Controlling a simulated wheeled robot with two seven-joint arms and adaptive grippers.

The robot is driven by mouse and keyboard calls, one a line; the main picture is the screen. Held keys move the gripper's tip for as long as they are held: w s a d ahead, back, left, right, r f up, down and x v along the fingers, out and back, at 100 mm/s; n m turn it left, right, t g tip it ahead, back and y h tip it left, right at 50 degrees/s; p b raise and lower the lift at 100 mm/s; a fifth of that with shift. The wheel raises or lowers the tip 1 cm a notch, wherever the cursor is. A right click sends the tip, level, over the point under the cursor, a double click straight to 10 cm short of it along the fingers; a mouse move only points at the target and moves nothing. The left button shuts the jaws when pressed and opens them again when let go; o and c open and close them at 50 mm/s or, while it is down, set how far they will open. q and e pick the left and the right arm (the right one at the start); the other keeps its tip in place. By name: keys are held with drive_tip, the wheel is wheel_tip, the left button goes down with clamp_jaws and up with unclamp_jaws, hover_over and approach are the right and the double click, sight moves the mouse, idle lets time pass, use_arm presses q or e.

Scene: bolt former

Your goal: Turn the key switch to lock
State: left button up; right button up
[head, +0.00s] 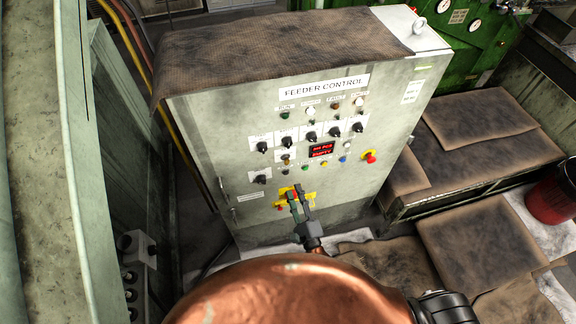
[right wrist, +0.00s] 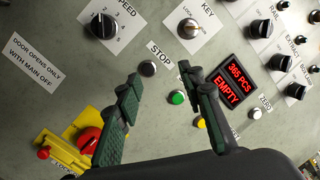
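The key switch (right wrist: 190,28) sits on a white plate labelled KEY in the right wrist view, near the top. A small metal key stands in it; I cannot tell its exact turn position. In the head view the key switch (head: 286,160) is a small spot on the FEEDER CONTROL cabinet (head: 215,140). My right gripper (head: 296,192) is in front of the panel's lower part, below the key switch. In the right wrist view my right gripper (right wrist: 160,78) has its two green-black fingers apart with nothing between them. My left gripper is not in view.
Near my right fingers are a black push button (right wrist: 148,68), a green button (right wrist: 177,97) and a red knob on a yellow plate (right wrist: 88,140). The SPEED knob (right wrist: 103,25) is left of the key. A red display (right wrist: 235,82) is to its right. A red emergency button (head: 369,156) sticks out.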

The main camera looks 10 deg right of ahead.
sight(288, 164)
wheel_tip(288, 164, up, 7)
drive_tip(key=m+t+h, duration=0.1)
drive_tip(key=m, duration=0.3)
drive_tip(key=x, duration=0.2)
drive_tip(key=p+x, duration=0.1)
drive_tip(key=x, duration=0.4)
drive_tip(key=shift+w+a+f+p, duration=0.1)
drive_tip(key=shift+w+a+p, duration=0.2)
drive_tip(key=shift+p, duration=0.05)
drive_tip(key=shift+c, duration=0.3)
clamp_jaws()
